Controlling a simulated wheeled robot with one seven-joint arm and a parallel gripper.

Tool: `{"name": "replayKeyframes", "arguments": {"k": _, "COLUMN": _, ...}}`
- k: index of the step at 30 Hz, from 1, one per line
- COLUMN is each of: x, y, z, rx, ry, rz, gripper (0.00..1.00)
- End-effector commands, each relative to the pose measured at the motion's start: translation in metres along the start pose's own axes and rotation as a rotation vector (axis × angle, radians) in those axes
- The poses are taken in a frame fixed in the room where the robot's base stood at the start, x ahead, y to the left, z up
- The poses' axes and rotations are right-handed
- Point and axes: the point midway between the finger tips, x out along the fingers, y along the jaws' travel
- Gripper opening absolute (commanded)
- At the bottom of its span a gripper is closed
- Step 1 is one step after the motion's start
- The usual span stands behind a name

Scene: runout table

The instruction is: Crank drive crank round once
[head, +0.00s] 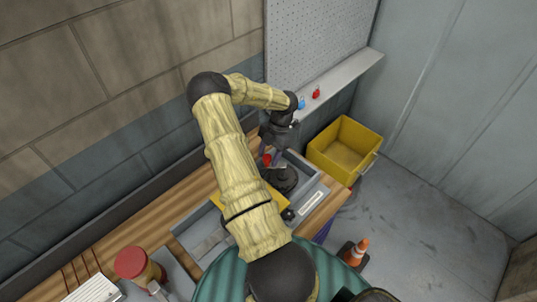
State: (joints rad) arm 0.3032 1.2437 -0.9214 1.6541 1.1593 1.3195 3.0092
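The runout table's grey metal unit (312,200) sits on the wooden bench, partly hidden behind my arm. A black round wheel-like part (287,181), possibly the drive crank, lies in it. A small red piece (267,157) shows just above the wheel, right at the fingers of my gripper (267,150). The gripper points down over the wheel's upper left side. The fingers are too small and dark to tell whether they are open or shut, or whether they touch the red piece. A yellow part (276,198) and a dark knob (288,214) show in front of the wheel.
A yellow bin (343,150) stands right of the bench. A shelf (335,82) under the pegboard holds small red and blue items. A red-lidded jar (131,262) stands at the front left. An orange cone (358,251) is on the floor, which is clear further right.

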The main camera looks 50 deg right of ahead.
Motion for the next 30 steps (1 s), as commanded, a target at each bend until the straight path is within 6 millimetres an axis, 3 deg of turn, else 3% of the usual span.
{"name": "replayKeyframes", "arguments": {"k": 11, "x": -0.016, "y": 0.002, "z": 0.0, "rx": -0.005, "ry": -0.003, "rz": -0.001, "gripper": 0.52}}
{"name": "replayKeyframes", "arguments": {"k": 30, "x": -0.125, "y": 0.001, "z": 0.001, "rx": -0.001, "ry": -0.003, "rz": -0.002, "gripper": 0.52}}
